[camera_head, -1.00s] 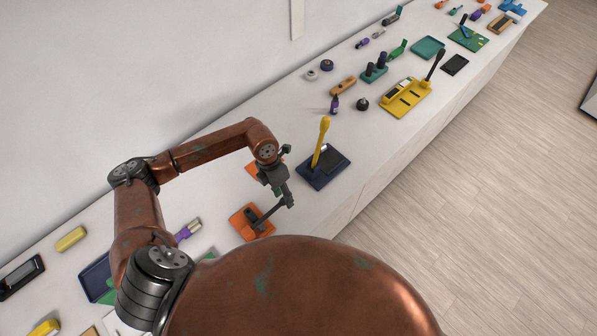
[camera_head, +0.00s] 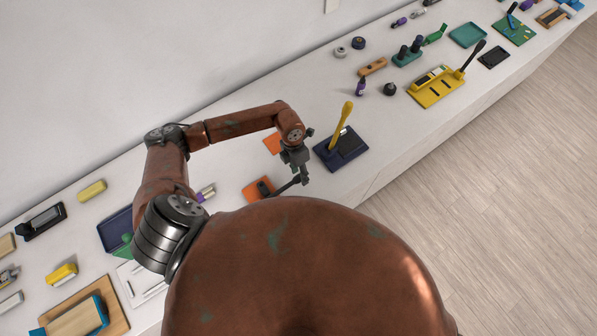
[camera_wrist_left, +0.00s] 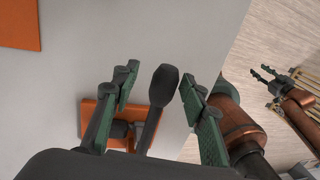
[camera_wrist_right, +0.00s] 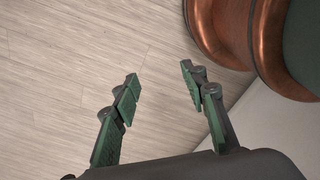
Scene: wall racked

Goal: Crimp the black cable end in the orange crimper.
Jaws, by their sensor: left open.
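The orange crimper (camera_head: 256,187) has an orange base with a dark block and a long black lever, at the front of the table in the head view. Its base also shows in the left wrist view (camera_wrist_left: 89,108). My left gripper (camera_head: 302,177) is open at the lever's free end. In the left wrist view, the lever's rounded black tip (camera_wrist_left: 164,84) stands between the two spread fingers (camera_wrist_left: 160,80), with gaps on both sides. My right gripper (camera_wrist_right: 160,79) is open and empty above the floor, and shows at the right in the left wrist view (camera_wrist_left: 262,74). I cannot make out the black cable end.
A dark blue base (camera_head: 352,155) with a yellow lever stands right of the crimper. An orange plate (camera_head: 271,143) lies behind my left gripper. A wall bounds the back; open floor lies beyond the table's front edge.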

